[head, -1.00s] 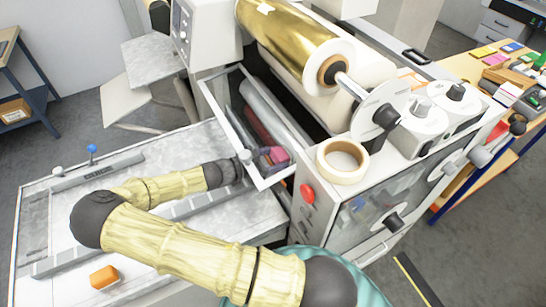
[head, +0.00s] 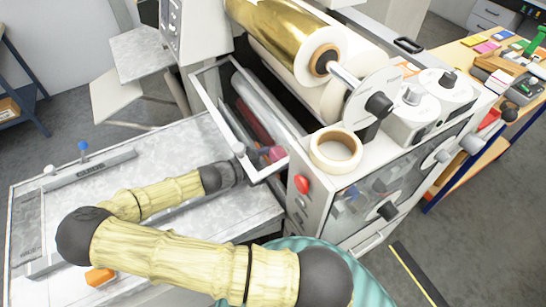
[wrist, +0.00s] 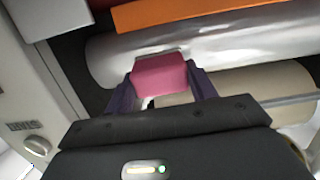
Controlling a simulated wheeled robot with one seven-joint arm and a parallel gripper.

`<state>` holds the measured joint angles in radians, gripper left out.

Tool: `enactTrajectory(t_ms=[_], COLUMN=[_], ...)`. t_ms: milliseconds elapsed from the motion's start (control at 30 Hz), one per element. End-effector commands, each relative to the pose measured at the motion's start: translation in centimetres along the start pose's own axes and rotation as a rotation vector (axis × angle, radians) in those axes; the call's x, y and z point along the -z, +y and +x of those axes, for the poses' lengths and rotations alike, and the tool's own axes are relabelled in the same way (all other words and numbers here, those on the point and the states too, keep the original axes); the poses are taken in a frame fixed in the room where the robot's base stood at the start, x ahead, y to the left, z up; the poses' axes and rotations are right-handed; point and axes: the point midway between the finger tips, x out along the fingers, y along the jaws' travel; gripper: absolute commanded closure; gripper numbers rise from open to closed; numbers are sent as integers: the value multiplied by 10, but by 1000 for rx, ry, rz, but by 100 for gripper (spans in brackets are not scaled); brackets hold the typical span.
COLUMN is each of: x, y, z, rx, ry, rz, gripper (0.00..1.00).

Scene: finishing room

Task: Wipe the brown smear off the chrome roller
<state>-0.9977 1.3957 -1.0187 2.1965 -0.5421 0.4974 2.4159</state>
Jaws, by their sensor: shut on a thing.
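My gripper (wrist: 160,92) is shut on a pink pad (wrist: 160,74) in the wrist view. The pad's far edge overlaps the lower side of the shiny chrome roller (wrist: 245,48); I cannot tell whether they touch. In the head view the chrome roller (head: 256,94) lies inside the machine's open front, behind a white frame. My arm reaches in from the left, and the pad (head: 276,154) shows at the roller's near end. I can make out no brown smear on the visible part of the roller; the pad and gripper hide some of it.
A white frame (head: 221,118) surrounds the roller opening. An orange bar (wrist: 200,12) runs above the roller, and a beige roller (wrist: 275,84) lies below it. A gold foil roll (head: 277,35) and a tape roll (head: 335,150) are close by. An orange block (head: 99,277) sits on the bench.

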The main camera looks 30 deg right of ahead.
Motion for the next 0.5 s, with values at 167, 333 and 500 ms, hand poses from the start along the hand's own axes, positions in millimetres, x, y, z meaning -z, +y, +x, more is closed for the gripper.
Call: enactTrajectory(t_ms=[167,333,500], x=[0,-1,0], y=[13,25,33], z=[-1,-2,-2], rx=[-1,0,0], ry=[4,3,2], rz=[-1,-1,-1], gripper=[62,62,62])
